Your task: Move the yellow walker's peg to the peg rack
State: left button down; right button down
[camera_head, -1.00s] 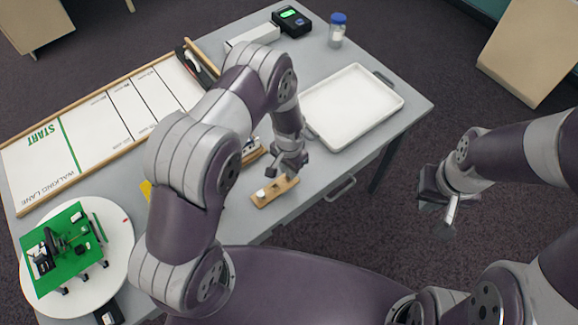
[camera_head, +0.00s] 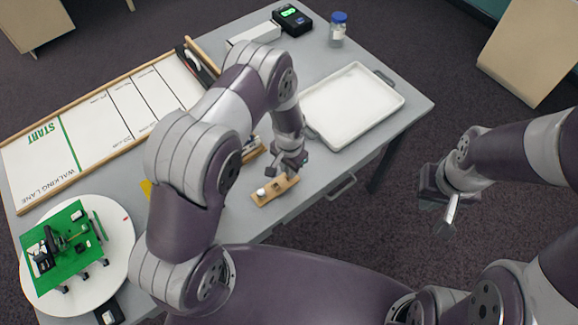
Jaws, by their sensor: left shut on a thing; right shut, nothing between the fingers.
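The wooden peg rack (camera_head: 266,199) lies near the front edge of the grey table, with a small white piece at its left end. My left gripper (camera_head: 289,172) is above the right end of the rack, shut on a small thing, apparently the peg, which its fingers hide. I cannot tell whether that thing touches the rack. A yellow piece (camera_head: 146,188), perhaps the yellow walker, shows only partly behind my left arm. My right gripper (camera_head: 448,208) is shut and empty, off the table to the right.
A white tray (camera_head: 352,105) lies right of my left gripper. A white turntable (camera_head: 118,262) carries a green board (camera_head: 62,250) with a dark mechanism. The walking lane board (camera_head: 95,125) is at back left. A blue-capped jar (camera_head: 338,28) and black device (camera_head: 291,19) stand behind.

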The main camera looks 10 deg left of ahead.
pick_arm(q)
jog(key=shift+f+b, duration=0.7)
jog(key=shift+f, duration=0.1)
dwell(1.3)
jog(key=c, duration=0.9)
grip_release()
jog(key=shift+r, duration=0.1)
jog(key=shift+r+p, duration=3.05)
jog(key=shift+r, duration=0.65)
